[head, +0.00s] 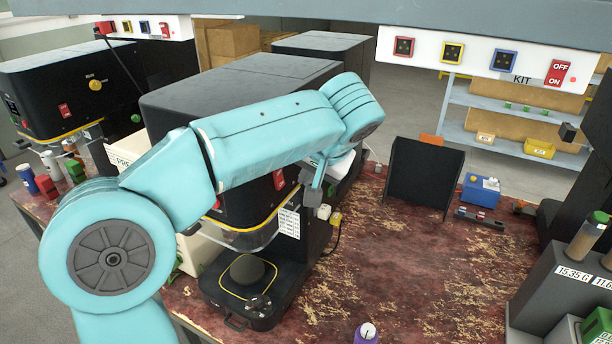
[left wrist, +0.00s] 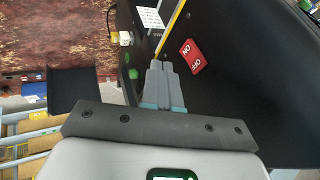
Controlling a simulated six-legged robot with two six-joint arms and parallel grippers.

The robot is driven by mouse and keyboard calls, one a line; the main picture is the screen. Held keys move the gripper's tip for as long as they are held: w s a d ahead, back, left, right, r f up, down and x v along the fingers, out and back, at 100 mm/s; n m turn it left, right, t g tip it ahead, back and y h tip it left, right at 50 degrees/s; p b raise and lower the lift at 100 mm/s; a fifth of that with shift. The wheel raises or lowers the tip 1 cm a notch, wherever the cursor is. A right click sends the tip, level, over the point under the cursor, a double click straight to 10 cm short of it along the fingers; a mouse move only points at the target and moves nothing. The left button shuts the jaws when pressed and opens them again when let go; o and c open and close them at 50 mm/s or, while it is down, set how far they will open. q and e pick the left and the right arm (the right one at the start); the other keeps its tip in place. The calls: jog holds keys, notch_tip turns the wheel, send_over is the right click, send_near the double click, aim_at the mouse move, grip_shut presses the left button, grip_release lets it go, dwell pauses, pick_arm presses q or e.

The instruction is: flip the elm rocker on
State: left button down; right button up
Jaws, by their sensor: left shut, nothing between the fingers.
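A red rocker (head: 278,180) sits on the black front of the middle machine, partly beside my arm in the head view. In the left wrist view the red rocker (left wrist: 191,56) shows ON and OFF lettering. My left gripper (head: 316,196) is shut and empty in front of that machine. In the left wrist view its fingertips (left wrist: 163,66) are just left of the rocker; whether they touch the panel I cannot tell. No name reading elm is legible on any machine. My right gripper is not in view.
Another black machine (head: 65,75) with its own red rocker (head: 65,111) stands at the left. An overhead panel carries a red OFF/ON switch (head: 557,73). A black upright board (head: 424,175) and a blue box (head: 480,190) stand on the worn red table (head: 400,275), whose middle is clear.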

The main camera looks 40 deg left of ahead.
aim_at(280, 178)
pick_arm(q)
jog(key=v, duration=0.8)
jog(key=shift+s+d+f, duration=0.25)
jog(key=shift+s+d, duration=0.05)
jog(key=shift+d, duration=0.1)
jog(key=shift+a+f, duration=0.1)
jog(key=w+a+f, duration=0.1)
jog(key=a+f, duration=0.7)
jog(key=shift+a+f+p, duration=0.25)
jog(key=shift+a+p, duration=0.15)
